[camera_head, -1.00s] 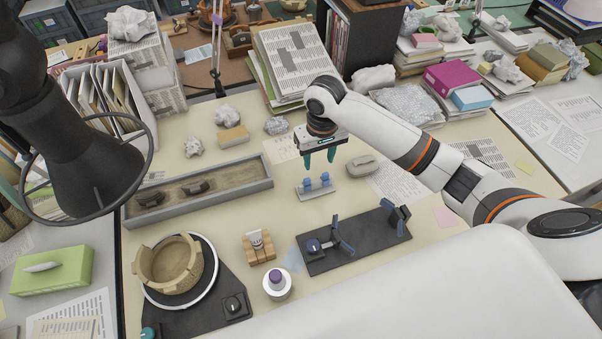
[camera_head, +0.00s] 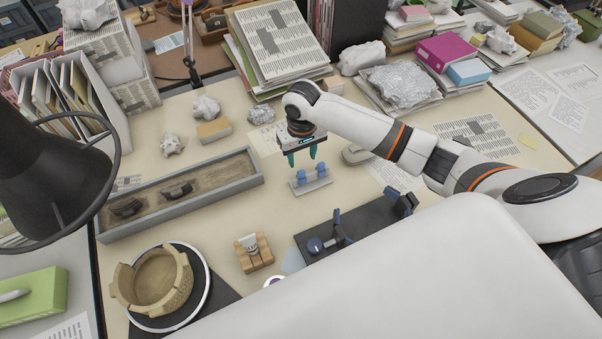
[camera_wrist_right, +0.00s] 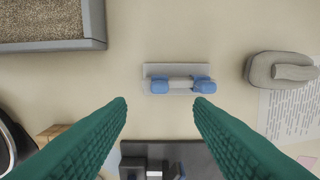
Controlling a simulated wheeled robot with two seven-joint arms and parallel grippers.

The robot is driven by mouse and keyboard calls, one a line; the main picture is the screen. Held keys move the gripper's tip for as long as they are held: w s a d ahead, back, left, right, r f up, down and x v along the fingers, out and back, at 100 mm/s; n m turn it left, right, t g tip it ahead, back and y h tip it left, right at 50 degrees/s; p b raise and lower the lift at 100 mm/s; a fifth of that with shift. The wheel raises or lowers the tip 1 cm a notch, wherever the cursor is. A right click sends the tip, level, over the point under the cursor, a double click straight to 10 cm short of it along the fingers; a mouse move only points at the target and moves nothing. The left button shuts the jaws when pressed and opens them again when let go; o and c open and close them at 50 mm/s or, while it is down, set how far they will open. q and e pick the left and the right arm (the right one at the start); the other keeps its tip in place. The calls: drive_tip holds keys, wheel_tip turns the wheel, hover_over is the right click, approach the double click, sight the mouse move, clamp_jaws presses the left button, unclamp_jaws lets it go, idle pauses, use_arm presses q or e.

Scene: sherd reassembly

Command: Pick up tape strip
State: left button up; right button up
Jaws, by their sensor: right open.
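A small grey stand (camera_head: 311,186) with two blue holders (camera_head: 300,176) sits on the table. In the right wrist view, a short whitish strip (camera_wrist_right: 181,84) spans between the blue holders, and appears to be the tape strip. My right gripper (camera_head: 302,157) is open and empty, pointing down above and slightly behind the stand in the head view. In the right wrist view its green fingers (camera_wrist_right: 160,103) are spread apart, with the strip ahead of and between the tips, untouched. My left gripper is out of view.
A dark fixture (camera_head: 360,224) stands in front, a sand tray (camera_head: 190,203) to the left. A partial bowl (camera_head: 153,283) sits on a turntable.

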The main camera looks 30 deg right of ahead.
sight(301, 171)
drive_tip(key=shift+w+f+p, duration=0.15)
drive_tip(key=shift+f+p, duration=0.4)
drive_tip(key=shift+f, duration=2.85)
drive_tip(key=c, duration=0.8)
